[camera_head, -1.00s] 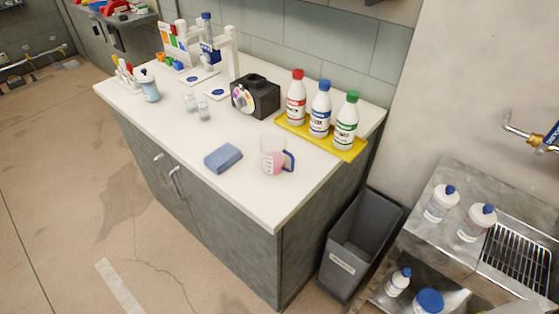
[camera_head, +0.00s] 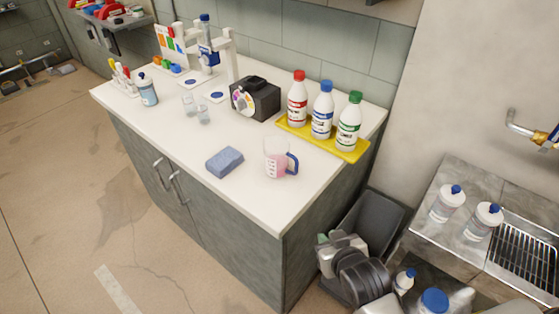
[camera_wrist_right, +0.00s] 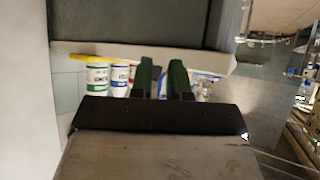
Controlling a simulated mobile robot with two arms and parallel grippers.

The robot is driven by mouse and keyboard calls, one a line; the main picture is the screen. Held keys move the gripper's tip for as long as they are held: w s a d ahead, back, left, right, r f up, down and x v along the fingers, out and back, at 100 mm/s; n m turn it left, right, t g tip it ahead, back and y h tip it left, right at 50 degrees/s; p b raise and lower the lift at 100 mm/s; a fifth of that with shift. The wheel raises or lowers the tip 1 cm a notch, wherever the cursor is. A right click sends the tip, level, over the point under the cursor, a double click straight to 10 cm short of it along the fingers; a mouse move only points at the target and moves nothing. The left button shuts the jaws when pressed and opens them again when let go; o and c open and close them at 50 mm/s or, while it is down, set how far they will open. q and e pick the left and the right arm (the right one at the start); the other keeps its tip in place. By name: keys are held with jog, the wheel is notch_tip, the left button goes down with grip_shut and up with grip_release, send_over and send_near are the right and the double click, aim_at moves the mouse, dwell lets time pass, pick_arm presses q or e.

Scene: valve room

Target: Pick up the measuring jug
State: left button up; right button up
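The measuring jug (camera_head: 277,158) is clear plastic with pink contents and a blue handle on its right side. It stands upright on the white counter (camera_head: 225,190) near its front right corner. My right gripper (camera_head: 337,240) is low beside the counter's right end, in front of the grey bin, apart from the jug. In the right wrist view its two dark green fingers (camera_wrist_right: 161,80) are spread with a gap between them and nothing held. I cannot make out the jug in that view. My left gripper is not in view.
A blue sponge (camera_head: 225,161) lies left of the jug. A yellow tray (camera_head: 350,153) with three capped bottles stands behind it to the right. A black device (camera_head: 256,97) is farther back. A grey bin (camera_head: 375,222) and a metal sink unit (camera_head: 450,210) are right of the counter.

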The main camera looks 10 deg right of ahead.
aim_at(297, 170)
jog(key=w+r+t, duration=0.2)
jog(key=w, duration=0.2)
jog(key=w+a+r+t, duration=0.1)
jog(key=w+t, duration=0.1)
jog(key=w, duration=0.3)
jog(key=w+a+r+t, duration=0.1)
jog(key=w+r+t, duration=0.1)
jog(key=w, duration=0.3)
jog(key=shift+r+t+y+p, duration=0.3)
jog(key=shift+t+y+p, duration=0.1)
jog(key=shift+w+a+f+p, duration=0.1)
jog(key=shift+w+p, duration=0.1)
jog(key=shift+w, duration=0.7)
jog(key=shift+w+a+f+p, duration=0.15)
jog(key=shift+w+p, duration=0.1)
jog(key=shift+w, duration=0.7)
jog(key=shift+w+a+f+p, duration=0.1)
jog(key=shift+w+p, duration=0.1)
jog(key=shift+w, duration=0.7)
jog(key=shift+s, duration=0.1)
jog(key=shift+c, duration=0.3)
grip_shut()
